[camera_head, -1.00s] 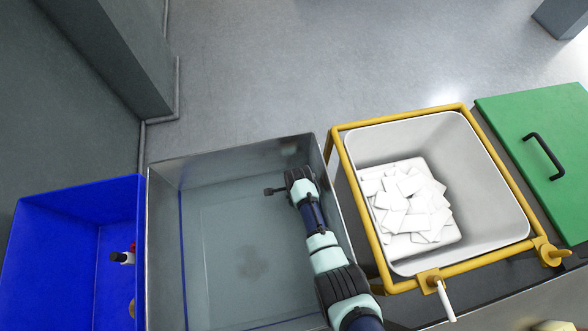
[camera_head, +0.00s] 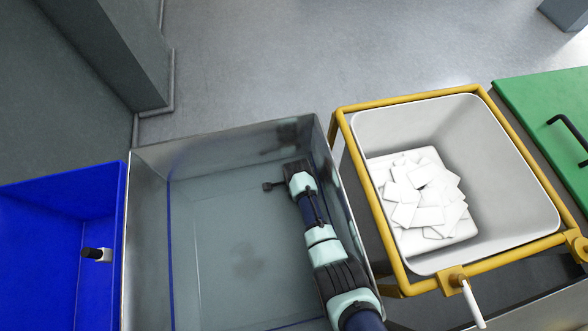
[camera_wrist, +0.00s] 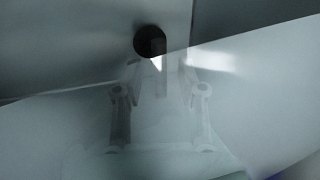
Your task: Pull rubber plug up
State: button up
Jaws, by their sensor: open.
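My gripper (camera_wrist: 160,146) shows in the wrist view as a pale, faded shape through what looks like water, its two fingers spread apart with nothing seen between the tips. In the head view my arm reaches down into the steel basin (camera_head: 148,230), close to its right wall, and the fingers are hidden there. A black round knob (camera_wrist: 150,40) shows above the gripper in the wrist view, with a dark stem below it. I cannot tell whether it is the rubber plug or a reflection. No plug can be made out in the head view.
To the right are a grey tub (camera_head: 500,190) of white pieces in a yellow frame (camera_head: 425,96) and a green lid (camera_head: 535,105). The basin's left side is open.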

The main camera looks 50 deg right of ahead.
grip_shut()
jog(key=shift+r, duration=0.15)
notch_tip(320, 180, up, 5)
jog(key=p, duration=0.4)
jog(key=shift+f+p, duration=0.2)
jog(key=shift+p, duration=0.15)
jog(key=shift+w, duration=0.15)
grip_release()
jog(key=shift+f, duration=0.15)
notch_tip(320, 180, up, 10)
